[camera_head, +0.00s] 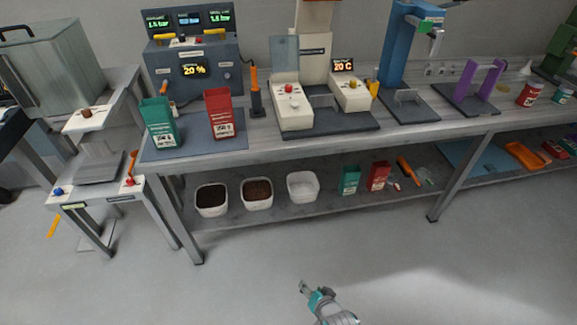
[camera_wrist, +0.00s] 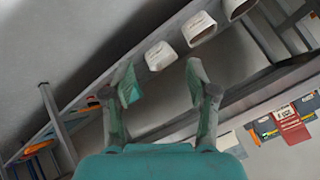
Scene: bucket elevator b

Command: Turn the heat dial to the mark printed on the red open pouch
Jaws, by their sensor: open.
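The red open pouch (camera_head: 219,116) stands upright on a dark mat on the bench, its white label facing front; the print is too small to read surely. A sealing machine (camera_head: 318,62) stands right of it, with a display reading 20 C (camera_head: 344,66). A yellow knob (camera_head: 352,85) sits below that display and a red knob (camera_head: 289,88) on the block to its left; I cannot tell surely which is the heat dial. My gripper (camera_head: 304,288) is low in front of the bench, far from both. In the wrist view it is open and empty (camera_wrist: 150,78).
A green pouch (camera_head: 158,124) stands left of the red one. A control box reading 20 % (camera_head: 194,70) is behind them. White tubs (camera_head: 257,194) and small pouches (camera_head: 378,176) are on the lower shelf. A blue press (camera_head: 397,50) stands right. The floor before the bench is clear.

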